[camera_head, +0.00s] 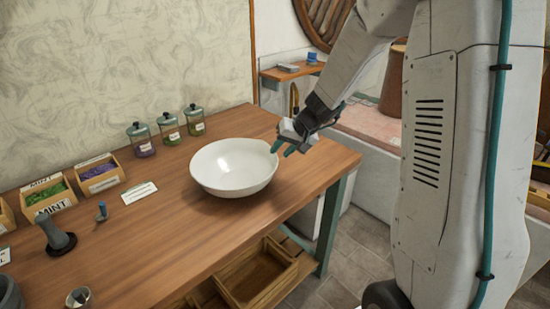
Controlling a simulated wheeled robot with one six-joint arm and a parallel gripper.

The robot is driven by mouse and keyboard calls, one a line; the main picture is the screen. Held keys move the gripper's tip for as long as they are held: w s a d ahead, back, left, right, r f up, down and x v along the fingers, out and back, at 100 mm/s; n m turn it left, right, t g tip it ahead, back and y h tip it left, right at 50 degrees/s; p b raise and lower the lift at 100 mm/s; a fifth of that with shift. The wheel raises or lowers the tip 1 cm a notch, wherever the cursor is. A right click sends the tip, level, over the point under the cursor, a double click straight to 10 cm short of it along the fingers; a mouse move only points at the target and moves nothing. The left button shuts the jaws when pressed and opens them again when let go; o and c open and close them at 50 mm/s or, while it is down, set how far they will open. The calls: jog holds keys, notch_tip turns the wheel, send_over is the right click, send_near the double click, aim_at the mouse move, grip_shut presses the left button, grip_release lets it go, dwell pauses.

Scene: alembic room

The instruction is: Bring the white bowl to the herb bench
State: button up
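The white bowl (229,180) sits upright on the wooden top of the herb bench (190,236), toward its right end. My gripper (283,146) is at the bowl's right rim, coming from the upper right. Its teal fingers are seen beside the rim, and one fingertip looks close to or touching it. I cannot tell from this view whether the fingers are closed on the rim or spread apart. The inside of the bowl looks empty.
Glass jars (168,128) stand behind the bowl. Wooden boxes of herbs (48,196), a label card (139,193) and a grey pestle-like tool (55,236) are on the left. Bare bench top lies in front of the bowl. Wooden crates (258,275) are below.

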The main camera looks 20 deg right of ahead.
jog(key=s+a+r+n+g, duration=0.1)
jog(key=s+a+r, duration=0.3)
jog(key=s+r, duration=0.4)
jog(key=s+a+r+n+g, duration=0.2)
jog(key=s+a+r, duration=0.25)
jog(key=s, duration=0.65)
jog(key=s+d+r+g+h, duration=0.1)
jog(key=s+h, duration=0.3)
jog(key=s, duration=1.2)
jog(key=shift+s+d+r, duration=0.3)
jog(key=shift+s+r, duration=0.1)
jog(key=shift+r, duration=0.05)
